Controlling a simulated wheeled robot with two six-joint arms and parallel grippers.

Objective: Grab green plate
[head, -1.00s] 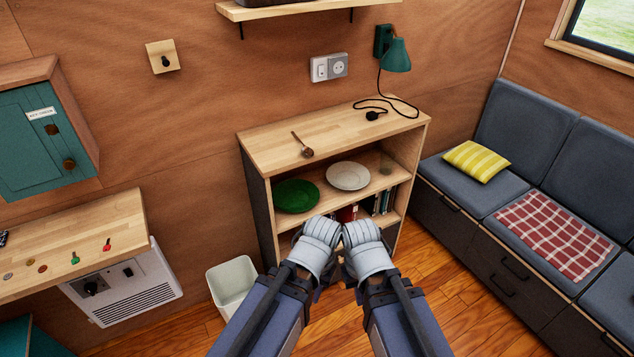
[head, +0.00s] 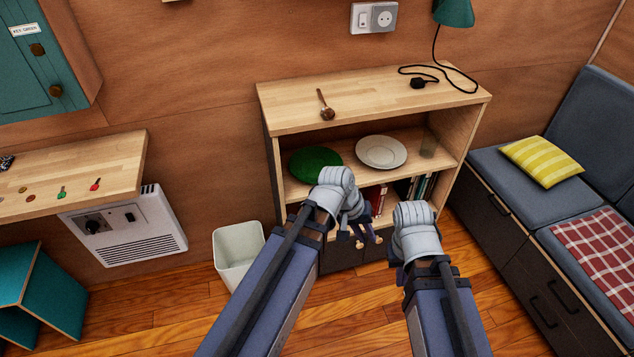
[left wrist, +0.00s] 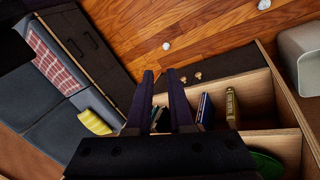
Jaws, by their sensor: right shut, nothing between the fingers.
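The green plate (head: 314,163) lies on the upper inner shelf of the wooden shelf unit, at its left side. Its edge also shows at the bottom right of the left wrist view (left wrist: 266,164). My left gripper (head: 357,234) is in front of the shelf unit, below and right of the plate, apart from it. In the left wrist view its two fingers (left wrist: 162,73) stand apart with nothing between them. My right gripper (head: 397,272) is lower and farther right, shut and empty; its fingertips are mostly hidden behind its wrist.
The shelf unit's top (head: 375,97) overhangs both plates. Books (head: 415,187) stand below. A white bin (head: 238,250) is at left; a cushioned bench (head: 530,180) at right.

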